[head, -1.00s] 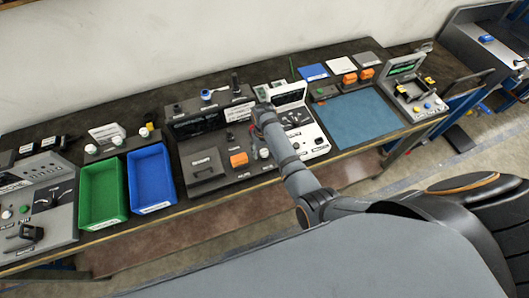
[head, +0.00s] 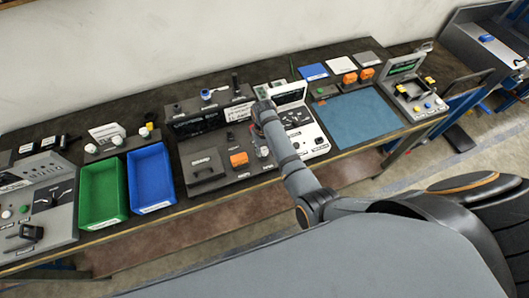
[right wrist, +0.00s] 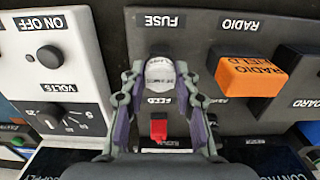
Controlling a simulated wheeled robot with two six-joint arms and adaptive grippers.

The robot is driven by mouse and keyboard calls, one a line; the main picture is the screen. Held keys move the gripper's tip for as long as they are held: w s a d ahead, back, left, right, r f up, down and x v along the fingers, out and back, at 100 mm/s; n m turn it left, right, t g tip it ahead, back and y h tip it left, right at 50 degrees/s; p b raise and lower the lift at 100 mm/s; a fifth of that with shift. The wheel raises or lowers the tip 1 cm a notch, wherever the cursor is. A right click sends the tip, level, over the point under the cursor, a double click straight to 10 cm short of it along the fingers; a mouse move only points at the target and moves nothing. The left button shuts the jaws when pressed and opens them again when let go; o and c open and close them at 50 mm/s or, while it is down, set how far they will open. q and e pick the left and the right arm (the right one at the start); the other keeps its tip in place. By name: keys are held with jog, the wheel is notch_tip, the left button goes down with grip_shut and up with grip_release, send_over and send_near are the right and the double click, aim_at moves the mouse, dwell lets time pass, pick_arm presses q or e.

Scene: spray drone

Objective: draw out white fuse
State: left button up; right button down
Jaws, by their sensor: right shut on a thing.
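The white fuse (right wrist: 160,72) is a round white cap with small print. It shows in the right wrist view on the grey panel, just below the upside-down FUSE label (right wrist: 158,20). My right gripper (right wrist: 160,77) has a finger on each side of the fuse and is shut on it. I cannot tell from this angle whether the fuse sits fully in its socket. In the head view my right gripper (head: 261,112) is over the right end of the grey console (head: 205,165), and the arm hides the fuse. My left gripper is not in view.
A red switch (right wrist: 158,128) is between the gripper's fingers, below the fuse. An orange RADIO block (right wrist: 250,75) stands close to the right finger. A white ON OFF panel (right wrist: 50,80) is on the left. Green (head: 103,190) and blue (head: 151,178) bins stand left of the console.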

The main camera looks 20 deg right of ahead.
aim_at(264, 150)
jog(key=shift+r, duration=2.5)
